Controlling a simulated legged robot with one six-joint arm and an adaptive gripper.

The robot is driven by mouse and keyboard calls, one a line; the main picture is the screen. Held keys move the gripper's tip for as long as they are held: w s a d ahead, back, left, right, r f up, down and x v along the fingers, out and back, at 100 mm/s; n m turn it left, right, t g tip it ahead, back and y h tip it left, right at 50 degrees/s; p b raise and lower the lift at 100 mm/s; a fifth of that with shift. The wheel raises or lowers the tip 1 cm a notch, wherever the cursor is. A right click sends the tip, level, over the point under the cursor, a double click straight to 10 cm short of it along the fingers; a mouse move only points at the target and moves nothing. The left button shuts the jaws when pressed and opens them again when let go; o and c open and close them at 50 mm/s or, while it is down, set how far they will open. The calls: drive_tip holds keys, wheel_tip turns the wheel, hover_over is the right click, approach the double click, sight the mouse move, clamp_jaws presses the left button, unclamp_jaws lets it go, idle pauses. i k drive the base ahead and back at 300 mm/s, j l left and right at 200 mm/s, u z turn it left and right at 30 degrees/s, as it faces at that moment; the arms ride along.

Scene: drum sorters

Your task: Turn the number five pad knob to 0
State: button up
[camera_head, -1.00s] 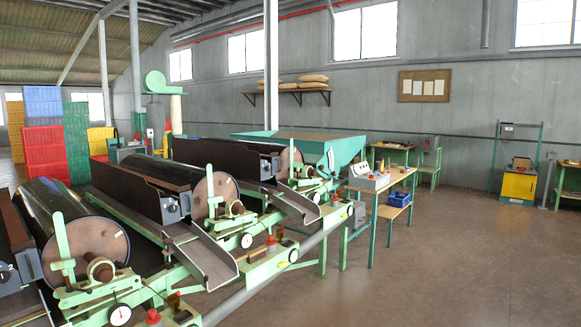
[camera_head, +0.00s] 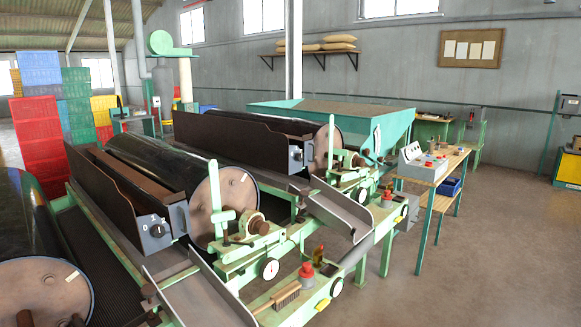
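Two control boxes with dark knobs show on the ends of dark brown troughs beside the drums. The nearer knob (camera_head: 157,230) is on a grey box at left of centre, with a small white mark beside it. The farther knob (camera_head: 296,155) is on a similar box near the middle. No number five is readable on either box, and the dial settings are too small to tell. My gripper is not in view.
Large dark drums (camera_head: 150,165) on green frames fill the left and middle. Metal chutes (camera_head: 340,210) slope towards the front. A brush (camera_head: 277,297) and a red-topped button (camera_head: 307,270) are on the near frame. A workbench (camera_head: 435,168) stands right; open concrete floor (camera_head: 480,270) lies front right.

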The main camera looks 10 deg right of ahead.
sight(300, 157)
drive_tip(key=i+z, duration=0.15)
drive_tip(key=i, duration=0.45)
drive_tip(key=i+l, duration=0.2)
drive_tip(key=i, duration=0.25)
drive_tip(key=i+l, duration=0.2)
drive_tip(key=i, duration=0.3)
drive_tip(key=i+l, duration=0.2)
drive_tip(key=i, duration=0.25)
drive_tip(key=i+l+z, duration=0.1)
drive_tip(key=i+l, duration=0.15)
drive_tip(key=i, duration=0.25)
drive_tip(key=i+l, duration=0.15)
drive_tip(key=i, duration=0.35)
